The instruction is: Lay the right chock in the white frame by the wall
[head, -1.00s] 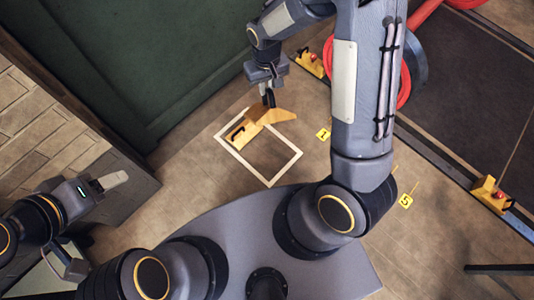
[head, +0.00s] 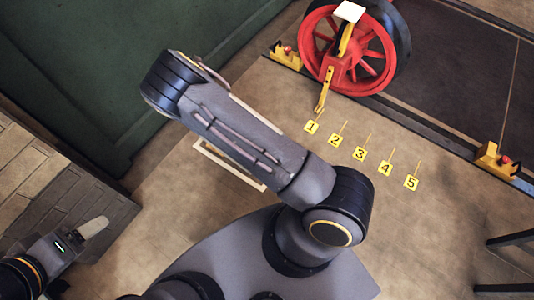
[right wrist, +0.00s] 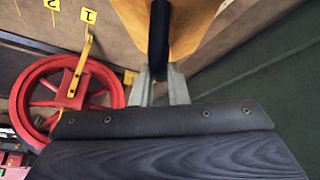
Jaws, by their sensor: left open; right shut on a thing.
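The white frame (head: 226,167) lies on the floor by the green wall. The right chock (right wrist: 190,30), an orange-yellow block with a black handle, is at the top of the right wrist view. My right gripper (right wrist: 160,80) is shut on its handle. The gripper and chock are hidden behind my arm in the head view, and I cannot tell whether the chock touches the floor. My left gripper (head: 88,233) is open and empty at the lower left, far from the frame.
A red spoked wheel (head: 352,52) stands on the rail at the top, with yellow stops (head: 287,57) and (head: 495,160) along the rail. Several numbered yellow markers (head: 361,154) lie on the floor. A brick block (head: 60,190) is at left.

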